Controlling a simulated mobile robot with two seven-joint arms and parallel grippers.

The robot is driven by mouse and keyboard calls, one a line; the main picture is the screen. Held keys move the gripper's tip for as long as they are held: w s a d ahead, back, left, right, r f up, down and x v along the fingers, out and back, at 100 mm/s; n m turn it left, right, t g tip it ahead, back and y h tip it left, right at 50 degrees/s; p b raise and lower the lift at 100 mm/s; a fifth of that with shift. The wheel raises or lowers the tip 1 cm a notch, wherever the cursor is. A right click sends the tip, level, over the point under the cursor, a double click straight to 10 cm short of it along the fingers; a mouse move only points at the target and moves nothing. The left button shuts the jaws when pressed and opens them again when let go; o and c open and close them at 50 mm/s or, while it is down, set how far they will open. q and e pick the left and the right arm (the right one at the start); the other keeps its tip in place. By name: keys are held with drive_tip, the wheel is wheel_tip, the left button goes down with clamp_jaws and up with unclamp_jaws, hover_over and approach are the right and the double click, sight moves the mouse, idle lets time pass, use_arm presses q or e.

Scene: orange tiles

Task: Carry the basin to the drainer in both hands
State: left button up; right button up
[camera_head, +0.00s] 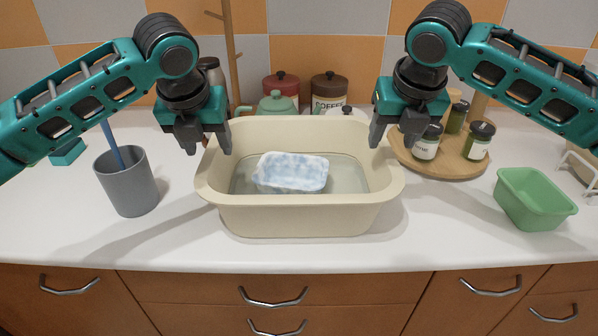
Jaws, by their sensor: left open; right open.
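A cream basin (300,219) stands on the white counter in the middle of the head view. A pale blue and white mottled block (291,172) lies inside it, in what looks like shallow water. My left gripper (207,147) is open above the basin's left rim, fingers pointing down. My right gripper (394,140) is open above the basin's right rim, fingers pointing down. I cannot tell whether either gripper touches the rim. A white wire rack (580,172), perhaps the drainer, shows only in part at the right edge.
A grey cup (127,184) with a blue stick stands left of the basin. A green tub (534,198) stands at the right. A round wooden tray (453,171) with jars sits behind right. A green teapot (275,104) and canisters stand behind the basin. The counter's front strip is clear.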

sight(214, 151)
use_arm(q)
drive_tip(key=shift+x, duration=1.75)
use_arm(e)
drive_tip(key=shift+x, duration=1.8)
use_arm(q)
drive_tip(key=shift+c, duration=0.2)
use_arm(e)
drive_tip(key=shift+c, duration=0.2)
use_arm(q)
clamp_jaws()
use_arm(e)
clamp_jaws()
drive_tip(key=shift+a+r, duration=0.1)
use_arm(q)
drive_tip(key=shift+w+d+r, duration=0.1)
drive_tip(key=shift+d+r, duration=0.05)
drive_tip(key=shift+r, duration=0.05)
use_arm(e)
drive_tip(key=shift+w+r, duration=0.15)
drive_tip(key=shift+r, duration=0.05)
